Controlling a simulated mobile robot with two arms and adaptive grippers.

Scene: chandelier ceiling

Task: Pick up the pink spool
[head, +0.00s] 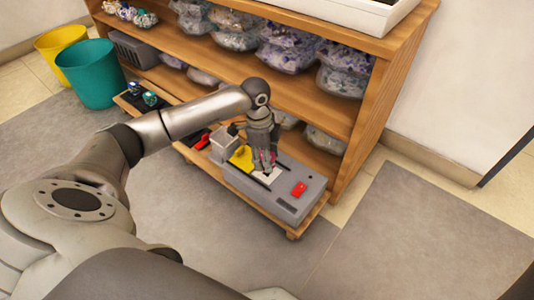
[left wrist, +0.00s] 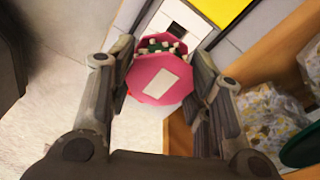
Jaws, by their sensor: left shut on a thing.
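The pink spool (left wrist: 148,72) shows in the left wrist view as an octagonal pink piece with a pale label and a dark green, white-dotted part behind it. My left gripper (left wrist: 165,56) is shut on it, with one finger on each side. In the head view the gripper (head: 265,163) points down over the grey box with a red switch (head: 299,188), and only a little pink shows between the fingers. Whether the spool touches the box top cannot be told. My right gripper is in neither view.
The grey box stands on a low wooden platform before a wooden shelf (head: 310,107) holding several clear bags (head: 287,47). A yellow piece (head: 241,157) lies beside my gripper. A teal bin (head: 90,73) and a yellow bin (head: 60,40) stand left. The floor at right is clear.

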